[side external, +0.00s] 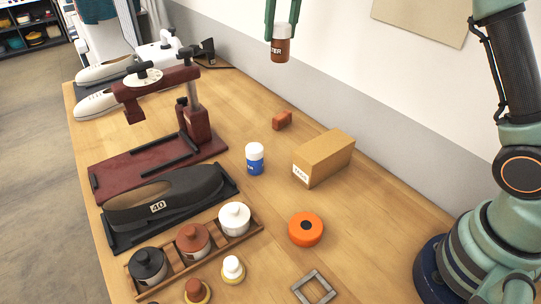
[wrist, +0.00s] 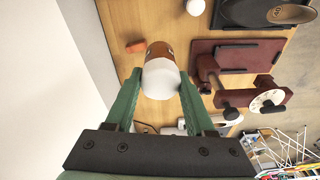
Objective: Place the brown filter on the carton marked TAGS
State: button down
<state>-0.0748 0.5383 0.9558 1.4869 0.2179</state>
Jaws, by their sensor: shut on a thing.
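My gripper (side external: 282,30) is at the top of the side view, shut on the brown filter (side external: 280,50), a small brown jar with a white cap and a label partly reading "TER". The jar hangs upright in the air, well above the table and near the wall. In the wrist view the brown filter (wrist: 159,49) sits between the two green fingers, its white cap towards the camera. The carton marked TAGS (side external: 328,157) is a tan box on the table, lower and to the right of the jar in the side view. Its top is bare.
A blue jar with a white cap (side external: 255,160) stands left of the carton. An orange disc (side external: 305,230) lies in front of it, and a small red-brown block (side external: 282,120) behind. A dark red stand (side external: 196,122) and a black shoe (side external: 165,197) are at left.

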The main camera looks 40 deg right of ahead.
jog(key=s+d+r, duration=0.1)
jog(key=s+d, duration=0.1)
jog(key=s, duration=0.4)
jog(key=s+d+r, duration=0.2)
jog(key=s, duration=0.4)
send_over(325, 144)
jog(key=shift+m, duration=0.3)
notch_tip(325, 144, down, 21)
jog(key=shift+s+r, duration=0.1)
jog(key=shift+r, duration=0.1)
jog(key=shift+f, duration=0.1)
jog(key=shift+c, duration=1.3)
grip_release()
